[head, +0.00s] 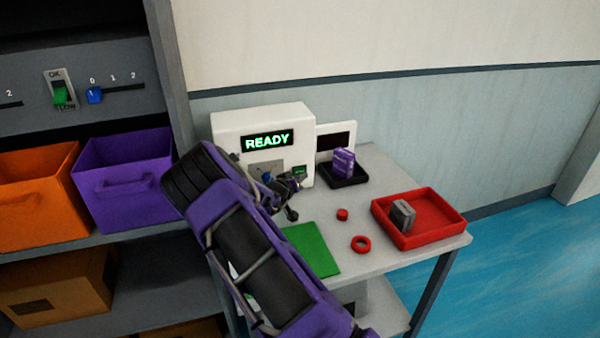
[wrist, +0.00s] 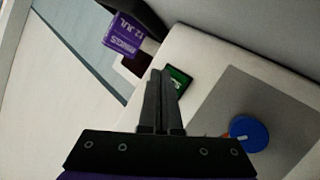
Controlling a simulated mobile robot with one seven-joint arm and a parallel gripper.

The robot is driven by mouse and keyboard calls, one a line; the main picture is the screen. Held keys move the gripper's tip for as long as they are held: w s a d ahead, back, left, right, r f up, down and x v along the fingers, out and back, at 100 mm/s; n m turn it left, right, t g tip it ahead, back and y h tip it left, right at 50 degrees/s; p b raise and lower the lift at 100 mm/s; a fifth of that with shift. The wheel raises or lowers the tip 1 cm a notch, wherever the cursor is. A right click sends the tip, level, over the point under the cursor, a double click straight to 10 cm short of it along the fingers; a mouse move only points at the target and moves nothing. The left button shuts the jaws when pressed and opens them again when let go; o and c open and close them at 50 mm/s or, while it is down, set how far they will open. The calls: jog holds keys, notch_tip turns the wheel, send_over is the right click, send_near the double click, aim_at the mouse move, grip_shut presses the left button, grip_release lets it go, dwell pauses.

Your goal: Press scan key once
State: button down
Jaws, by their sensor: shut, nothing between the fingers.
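A white machine (head: 232,128) with a green-lit display reading "READY" (head: 267,141) stands on the grey table. A small dark key with green lettering (head: 299,170) is on its front, to the right of a grey panel; it is likely the scan key, but its lettering is too small to read. The key also shows in the wrist view (wrist: 178,80), just beyond my fingertips. My gripper (head: 297,182) is shut and empty, close in front of the machine just below the key. In the wrist view, the gripper (wrist: 160,78) partly overlaps the key's left side. I cannot tell whether they touch.
A blue knob (wrist: 249,133) sits on the grey panel (wrist: 265,100). A purple box (head: 344,162) stands in a black tray (head: 347,182). A red tray (head: 438,211) holds a grey item (head: 403,214). A green mat (head: 312,248) and small red pieces lie nearby.

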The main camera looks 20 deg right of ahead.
jog(key=shift+w, duration=0.15)
jog(key=shift+w, duration=0.25)
jog(key=shift+w, duration=0.4)
dwell(0.5)
dwell(0.4)
jog(key=shift+s, duration=0.8)
jog(key=shift+s, duration=0.1)
jog(key=shift+s, duration=2.4)
